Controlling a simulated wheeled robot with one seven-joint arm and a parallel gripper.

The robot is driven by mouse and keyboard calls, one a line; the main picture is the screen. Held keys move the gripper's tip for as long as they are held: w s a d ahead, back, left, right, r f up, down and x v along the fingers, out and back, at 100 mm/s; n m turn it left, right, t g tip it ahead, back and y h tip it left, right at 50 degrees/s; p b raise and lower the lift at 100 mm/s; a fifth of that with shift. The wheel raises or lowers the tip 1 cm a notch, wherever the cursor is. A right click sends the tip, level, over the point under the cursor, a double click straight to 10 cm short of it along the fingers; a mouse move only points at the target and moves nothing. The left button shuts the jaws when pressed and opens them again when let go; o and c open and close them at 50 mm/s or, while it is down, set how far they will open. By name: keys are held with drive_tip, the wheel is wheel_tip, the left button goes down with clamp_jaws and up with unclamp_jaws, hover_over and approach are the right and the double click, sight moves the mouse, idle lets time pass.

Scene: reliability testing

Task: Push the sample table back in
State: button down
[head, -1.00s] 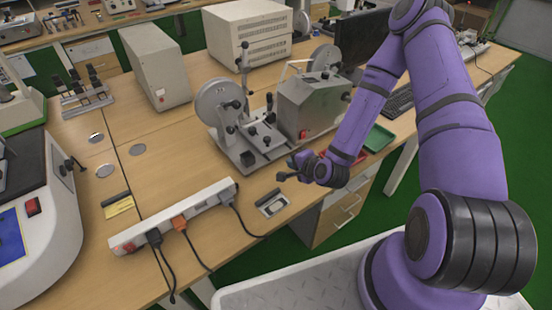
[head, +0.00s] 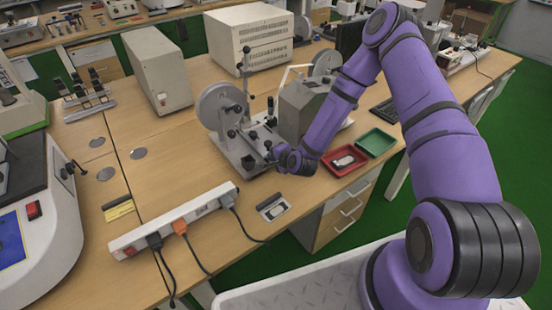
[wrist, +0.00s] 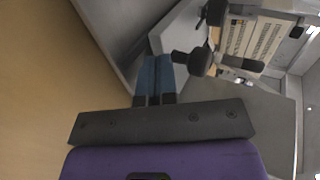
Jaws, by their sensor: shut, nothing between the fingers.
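The grey test machine (head: 300,108) stands on the wooden bench with a round wheel (head: 221,108) at its left. The sample table, as far as I can tell, is the low grey plate with black knobs (head: 238,158) at its front. My gripper (head: 270,155) is at the front right of this plate, low over the bench. In the wrist view its blue fingertips (wrist: 154,72) are together and empty, close beside a black knob (wrist: 196,62). I cannot tell whether they touch it. My arm hides part of the machine.
A red tray (head: 331,168) with a pale item and a green tray (head: 376,143) lie right of my gripper. A white power strip (head: 170,222) with cables lies in front. A grey box (head: 157,70) stands behind.

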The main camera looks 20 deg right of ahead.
sight(267, 149)
drive_tip(key=shift+w+a, duration=0.2)
drive_tip(key=shift+w, duration=0.45)
drive_tip(key=shift+w+a, duration=0.25)
drive_tip(key=shift+w, duration=0.35)
drive_tip(key=shift+w+a, duration=0.2)
drive_tip(key=shift+w, duration=0.45)
